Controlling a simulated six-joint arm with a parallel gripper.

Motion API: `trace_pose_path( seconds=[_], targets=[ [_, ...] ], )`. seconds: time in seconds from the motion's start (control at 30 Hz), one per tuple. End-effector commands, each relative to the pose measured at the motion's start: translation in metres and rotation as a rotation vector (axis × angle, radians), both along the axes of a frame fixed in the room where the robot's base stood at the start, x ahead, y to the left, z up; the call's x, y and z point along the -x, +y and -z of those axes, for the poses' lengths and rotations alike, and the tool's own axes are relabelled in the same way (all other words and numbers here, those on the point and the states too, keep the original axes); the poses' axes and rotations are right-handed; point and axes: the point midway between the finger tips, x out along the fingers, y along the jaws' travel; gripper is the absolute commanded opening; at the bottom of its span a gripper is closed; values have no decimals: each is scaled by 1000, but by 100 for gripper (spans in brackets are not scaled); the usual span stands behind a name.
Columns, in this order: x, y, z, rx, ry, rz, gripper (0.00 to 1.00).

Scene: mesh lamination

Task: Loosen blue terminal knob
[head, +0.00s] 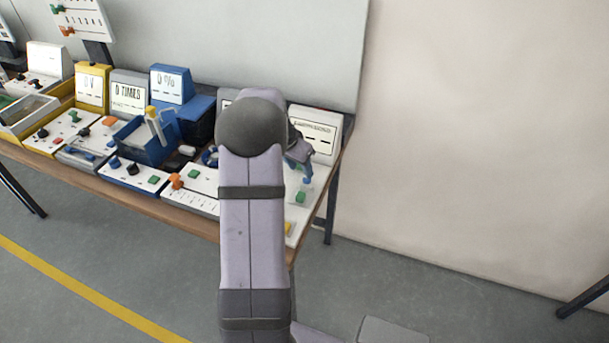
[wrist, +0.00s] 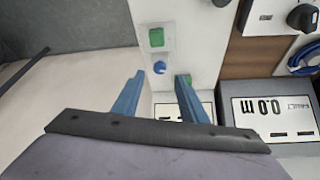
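The blue terminal knob (wrist: 159,67) shows in the wrist view as a small round knob on a white panel (wrist: 195,45). My gripper (wrist: 160,77) has two blue fingers spread apart, with nothing between them that I can see held. The knob lies between the lines of the two fingertips, slightly beyond them; I cannot tell the height gap. In the head view my gripper (head: 306,172) hangs over the rightmost white station, and my arm hides much of it.
A display unit (wrist: 275,107), upside down in the wrist view, and a black dial (wrist: 302,17) stand to the right. Several stations crowd the table (head: 155,205).

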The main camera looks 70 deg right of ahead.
Motion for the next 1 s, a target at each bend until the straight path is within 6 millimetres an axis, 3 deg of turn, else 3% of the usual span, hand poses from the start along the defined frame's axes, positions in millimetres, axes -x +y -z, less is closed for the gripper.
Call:
trace_pose_path(
  seconds=[0.5, 0.97, 1.0],
  targets=[
    [6, -21, 50, 0, 0, 1, 39],
    [6, -23, 58, 1, -1, 1, 39],
    [6, -23, 58, 1, -1, 1, 30]
  ],
)
